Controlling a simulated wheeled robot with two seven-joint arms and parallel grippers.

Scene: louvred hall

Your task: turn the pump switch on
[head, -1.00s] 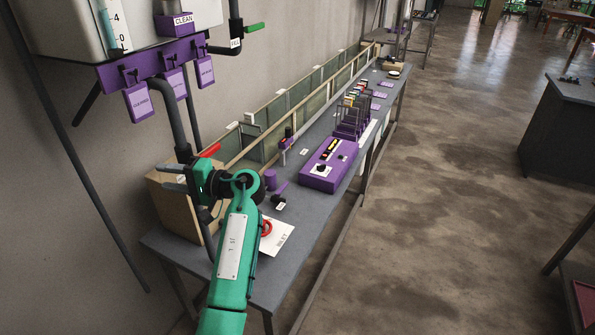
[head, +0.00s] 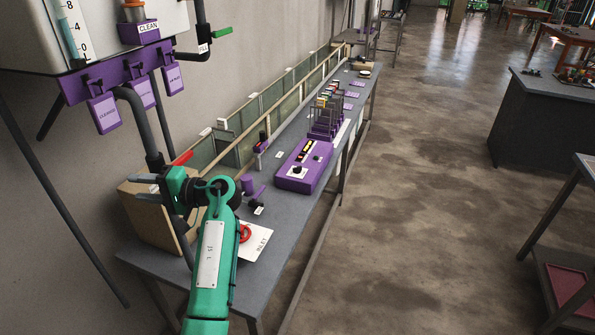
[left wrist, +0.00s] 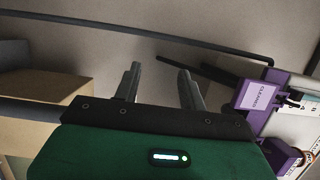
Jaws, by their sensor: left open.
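In the head view a purple control box (head: 304,167) with coloured buttons and dark knobs lies on the grey bench. A small purple post switch (head: 262,142) with a red and black top stands behind it. A small black knob (head: 257,206) with a white label sits nearer. I cannot read which one is the pump switch. My left gripper (head: 139,188) is at the near end of the bench, by a cardboard box, apart from these controls. In the left wrist view its two fingers (left wrist: 160,88) are spread with nothing between them. My right gripper is not in view.
The cardboard box (head: 155,215) stands beside my left gripper. A pipe with a red lever (head: 182,158) comes down close to it. Purple tags (head: 104,113) hang under a wall tank. A white INLET card (head: 255,242) and a rack (head: 325,122) are on the bench.

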